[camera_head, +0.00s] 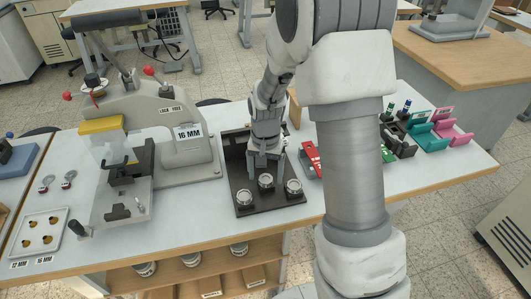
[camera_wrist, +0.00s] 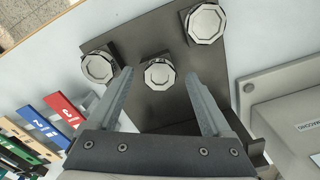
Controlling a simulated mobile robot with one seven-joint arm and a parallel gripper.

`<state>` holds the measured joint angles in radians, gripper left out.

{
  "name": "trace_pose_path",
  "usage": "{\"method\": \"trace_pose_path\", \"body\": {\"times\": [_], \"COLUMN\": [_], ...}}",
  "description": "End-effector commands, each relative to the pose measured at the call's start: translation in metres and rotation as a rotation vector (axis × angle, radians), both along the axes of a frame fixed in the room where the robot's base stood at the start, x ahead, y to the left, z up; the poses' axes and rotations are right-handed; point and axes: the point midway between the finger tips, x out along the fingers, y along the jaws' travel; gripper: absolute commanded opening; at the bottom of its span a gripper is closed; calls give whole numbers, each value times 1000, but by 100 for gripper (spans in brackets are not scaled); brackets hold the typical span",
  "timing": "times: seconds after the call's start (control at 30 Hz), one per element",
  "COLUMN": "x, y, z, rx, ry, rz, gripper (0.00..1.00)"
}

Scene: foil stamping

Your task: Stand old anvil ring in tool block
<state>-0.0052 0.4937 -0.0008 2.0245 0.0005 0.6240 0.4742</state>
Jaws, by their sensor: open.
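A dark tool block (camera_head: 236,165) stands on the table right of the press, with three round silver pieces near its front edge. They are a left piece (camera_head: 244,198), a middle piece (camera_head: 265,181) and a right piece (camera_head: 293,187). In the wrist view they look octagonal; the middle one (camera_wrist: 158,73) sits between my fingertips. I cannot tell which piece, if any, is the old anvil ring. My gripper (camera_head: 265,172) points down over the block, open, its fingers (camera_wrist: 159,80) on either side of the middle piece. Whether they touch it is unclear.
A grey press (camera_head: 180,110) marked 16 MM, with a yellow-topped clear guard (camera_head: 108,150), stands left of the block. A tray with gold discs (camera_head: 22,222) lies at far left. Red (camera_head: 312,158), teal (camera_head: 425,132) and pink holders (camera_head: 452,132) stand at right.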

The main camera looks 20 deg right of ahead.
Motion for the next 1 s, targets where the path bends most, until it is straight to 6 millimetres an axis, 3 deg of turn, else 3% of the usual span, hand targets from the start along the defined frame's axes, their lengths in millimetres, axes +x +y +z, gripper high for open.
{"method": "trace_pose_path", "body": {"times": [0.6,0.8,1.0], "x": [1,1,0], "y": [0,0,0], "z": [140,162,166], "rx": [0,0,0], "ry": [-5,-2,0], "rz": [0,0,0], "gripper": [84,84,84]}}
